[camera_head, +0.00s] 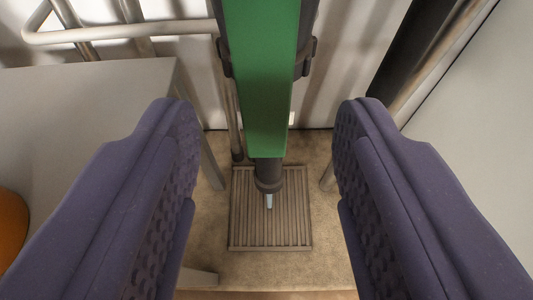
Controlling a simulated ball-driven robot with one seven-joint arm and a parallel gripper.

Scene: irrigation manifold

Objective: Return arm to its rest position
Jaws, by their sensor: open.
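My gripper (268,125) shows in the head camera view as two purple padded fingers, one on each side of the picture. The fingers are wide apart and nothing is between their pads that they touch. A green block-shaped part (262,75) of the manifold hangs in the gap between them, beyond the fingertips at the top middle. A dark pipe end (268,175) with a small pale tip comes out below it.
A slatted grate (271,232) lies on the brown floor under the pipe end. A grey table (85,105) stands left, with an orange object (10,228) at its edge. Pale pipes (120,32) run along the back wall. A light panel (475,110) is right.

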